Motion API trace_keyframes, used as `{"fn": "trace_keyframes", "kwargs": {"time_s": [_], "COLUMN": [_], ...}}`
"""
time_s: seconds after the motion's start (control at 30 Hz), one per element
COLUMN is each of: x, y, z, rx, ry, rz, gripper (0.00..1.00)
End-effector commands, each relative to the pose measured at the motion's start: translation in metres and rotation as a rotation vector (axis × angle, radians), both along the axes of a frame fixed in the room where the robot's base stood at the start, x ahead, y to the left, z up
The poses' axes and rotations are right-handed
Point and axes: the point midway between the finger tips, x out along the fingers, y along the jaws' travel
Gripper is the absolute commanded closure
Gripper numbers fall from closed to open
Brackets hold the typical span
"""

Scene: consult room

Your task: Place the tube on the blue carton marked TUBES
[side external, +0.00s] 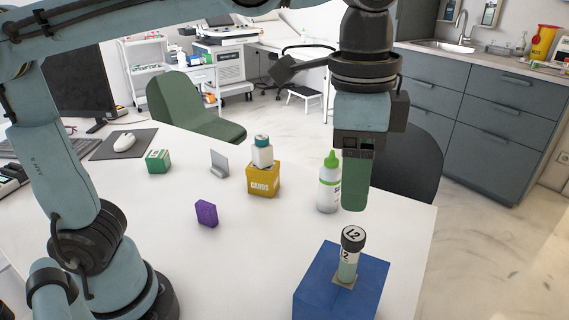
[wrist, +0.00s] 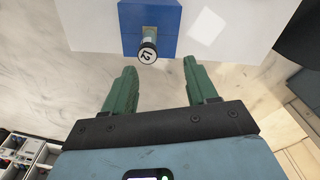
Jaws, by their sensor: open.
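The tube (side external: 347,268) is clear with a black cap marked L2. It stands upright on top of the blue carton (side external: 318,280), on a small tan square patch. In the wrist view the tube's cap (wrist: 147,54) and the blue carton (wrist: 172,20) show at the top. No TUBES lettering is visible on the carton's faces in view. My gripper (side external: 354,207) is above the tube, apart from it and empty. In the wrist view its two green fingers (wrist: 160,66) are spread apart, with the tube's cap just beyond their tips.
A white bottle with a green cap (side external: 329,184) stands behind the carton, close to my gripper. A yellow CARDS box (side external: 263,180) bears a small teal-capped bottle (side external: 262,152). A purple block (side external: 206,213), a grey holder (side external: 219,163) and a green box (side external: 158,161) stand left. The table's (side external: 240,270) front middle is clear.

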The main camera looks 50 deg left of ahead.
Motion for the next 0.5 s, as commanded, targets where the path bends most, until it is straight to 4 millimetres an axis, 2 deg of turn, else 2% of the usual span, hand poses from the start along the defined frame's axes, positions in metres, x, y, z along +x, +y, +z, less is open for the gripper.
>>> {"fn": "trace_keyframes", "kwargs": {"time_s": [0.13,0.3,0.4,0.5], "x": [0.013,0.015,0.010,0.004], "y": [0.056,0.123,0.154,0.176], "z": [-0.031,-0.076,-0.100,-0.117], "rx": [-0.077,-0.169,-0.211,-0.239], "ry": [-0.119,-0.294,-0.385,-0.456], "rz": [0.238,0.534,0.677,0.779], "gripper": [0.43,0.43,0.43,0.43]}}
